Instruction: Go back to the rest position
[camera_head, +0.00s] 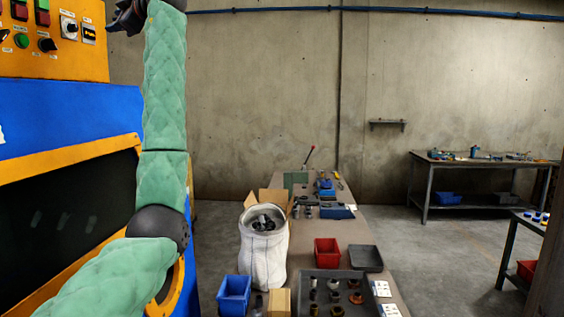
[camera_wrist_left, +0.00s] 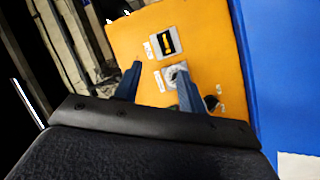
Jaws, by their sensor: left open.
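My left arm, in a green sleeve, rises on the left of the head view. My left gripper (camera_head: 127,18) is at the top, just right of the orange control panel (camera_head: 75,62) with its buttons and knobs. In the left wrist view the two blue fingers of the gripper (camera_wrist_left: 157,90) are apart, with nothing between them. They point at the orange panel (camera_wrist_left: 205,55), where a black and yellow switch (camera_wrist_left: 166,42) and a grey round knob (camera_wrist_left: 172,75) show. I cannot tell whether a finger touches the panel. My right gripper is not in view.
The blue machine body (camera_head: 70,110) with a dark window stands close at left. A blue bin (camera_head: 234,293) is at front.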

